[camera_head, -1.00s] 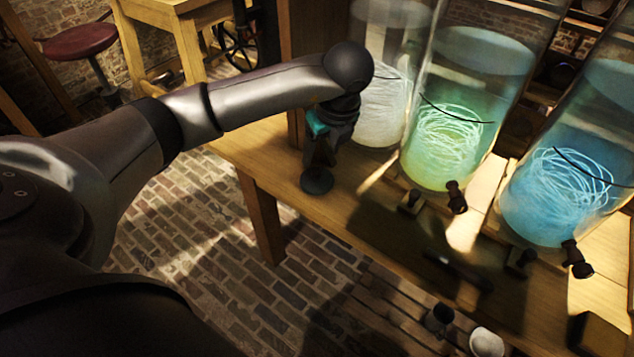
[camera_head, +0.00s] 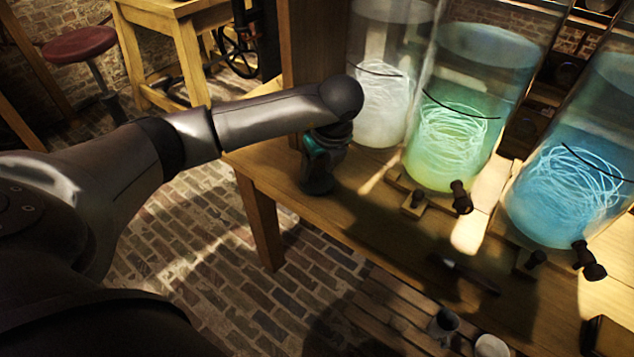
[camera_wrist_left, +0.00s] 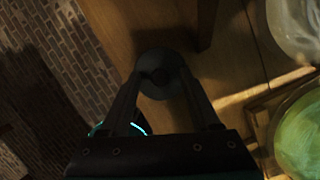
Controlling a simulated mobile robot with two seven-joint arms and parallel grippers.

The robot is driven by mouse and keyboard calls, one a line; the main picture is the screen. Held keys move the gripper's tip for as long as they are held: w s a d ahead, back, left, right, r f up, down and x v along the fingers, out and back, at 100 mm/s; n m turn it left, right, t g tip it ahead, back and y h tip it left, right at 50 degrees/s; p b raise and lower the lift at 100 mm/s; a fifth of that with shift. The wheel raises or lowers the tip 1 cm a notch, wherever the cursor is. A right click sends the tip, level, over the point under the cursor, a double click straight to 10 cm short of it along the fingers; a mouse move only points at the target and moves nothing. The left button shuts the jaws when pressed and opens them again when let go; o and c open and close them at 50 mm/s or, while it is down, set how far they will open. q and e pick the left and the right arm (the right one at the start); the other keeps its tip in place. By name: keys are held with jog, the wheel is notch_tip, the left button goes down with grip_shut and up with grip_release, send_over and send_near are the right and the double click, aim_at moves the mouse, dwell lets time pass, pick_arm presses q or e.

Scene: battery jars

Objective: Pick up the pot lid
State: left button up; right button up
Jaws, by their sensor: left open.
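The pot lid is a small dark round disc with a central knob (camera_wrist_left: 160,56). It lies on the wooden bench near its left end. In the head view only a dark edge of the lid (camera_head: 317,188) shows beneath my left gripper (camera_head: 320,172), which points down over it. In the left wrist view my left gripper (camera_wrist_left: 163,78) is open, with its fingers on either side of the lid's knob. I cannot tell whether the fingertips touch the lid. My right gripper is not in view.
Tall glass jars stand along the bench: a whitish jar (camera_head: 380,100), a green jar (camera_head: 446,145) and a blue jar (camera_head: 565,190), with dark taps in front. The bench's front edge (camera_head: 345,232) is close to the lid. A red stool (camera_head: 80,45) stands far left.

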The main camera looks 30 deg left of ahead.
pick_arm(q)
grip_shut()
dwell(0.6)
